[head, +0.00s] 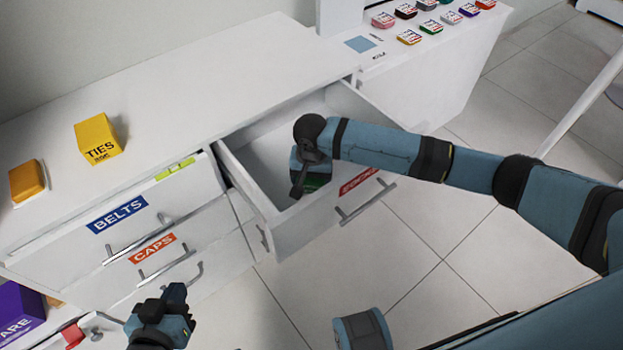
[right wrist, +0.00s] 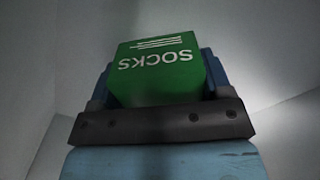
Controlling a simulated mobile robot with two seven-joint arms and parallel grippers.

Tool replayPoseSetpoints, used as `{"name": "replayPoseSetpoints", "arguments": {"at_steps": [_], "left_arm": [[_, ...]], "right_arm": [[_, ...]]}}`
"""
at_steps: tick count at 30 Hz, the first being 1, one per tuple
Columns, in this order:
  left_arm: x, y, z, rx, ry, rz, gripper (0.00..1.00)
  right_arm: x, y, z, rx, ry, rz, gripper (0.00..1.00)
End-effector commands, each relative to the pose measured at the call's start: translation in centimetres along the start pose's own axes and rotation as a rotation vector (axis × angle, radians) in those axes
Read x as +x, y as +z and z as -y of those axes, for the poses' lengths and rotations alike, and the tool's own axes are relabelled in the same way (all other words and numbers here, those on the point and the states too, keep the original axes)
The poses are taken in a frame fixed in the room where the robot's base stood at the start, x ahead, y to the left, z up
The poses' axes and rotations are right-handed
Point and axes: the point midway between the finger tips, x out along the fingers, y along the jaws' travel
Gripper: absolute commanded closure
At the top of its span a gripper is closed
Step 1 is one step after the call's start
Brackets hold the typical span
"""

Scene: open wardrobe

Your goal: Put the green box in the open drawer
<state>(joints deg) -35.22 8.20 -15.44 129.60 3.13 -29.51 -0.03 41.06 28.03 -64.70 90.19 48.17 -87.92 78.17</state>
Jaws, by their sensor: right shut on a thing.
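The green box (right wrist: 157,70), marked SOCKS, is between the fingers of my right gripper (right wrist: 158,85) in the right wrist view. Whether the box touches the drawer floor is hidden. The drawer's front carries a red label. My left gripper (head: 160,315) hangs low in front of the cabinet, away from the box; its fingers are not clear.
A yellow TIES box (head: 98,138) and an orange box (head: 27,180) stand on the white cabinet top (head: 200,90). Drawers labelled BELTS (head: 117,215) and CAPS (head: 152,248) are left of the open drawer. Several small coloured items line the far counter. A purple box (head: 20,312) sits lower left.

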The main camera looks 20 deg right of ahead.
Motion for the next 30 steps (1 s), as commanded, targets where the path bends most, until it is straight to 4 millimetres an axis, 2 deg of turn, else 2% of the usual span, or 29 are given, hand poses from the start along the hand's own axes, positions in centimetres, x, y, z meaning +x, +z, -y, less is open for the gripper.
{"name": "replayPoseSetpoints", "arguments": {"at_steps": [9,10,12,13,23,30], "left_arm": [[-0.1,-0.3,0.0,0.002,0.0,0.001,1.0],[-0.1,-0.2,0.0,0.002,-0.001,0.003,1.0],[0.0,0.0,0.0,0.002,-0.001,0.004,1.0],[0.0,0.0,0.0,0.002,-0.001,0.004,1.0],[0.2,0.4,0.1,0.002,-0.001,0.006,1.0],[-0.5,-0.8,0.0,0.009,-0.006,0.015,1.0]], "right_arm": [[0.0,0.0,0.1,0.0,-0.001,0.0,0.54],[0.1,0.0,0.1,0.0,-0.001,0.0,0.23],[0.1,0.0,0.1,0.0,-0.002,0.0,0.07],[0.1,0.0,0.0,0.0,-0.001,-0.001,0.02],[-0.1,-0.1,0.0,-0.001,-0.001,-0.003,0.02],[-4.5,0.0,0.1,-0.001,-0.003,-0.002,0.02]]}}
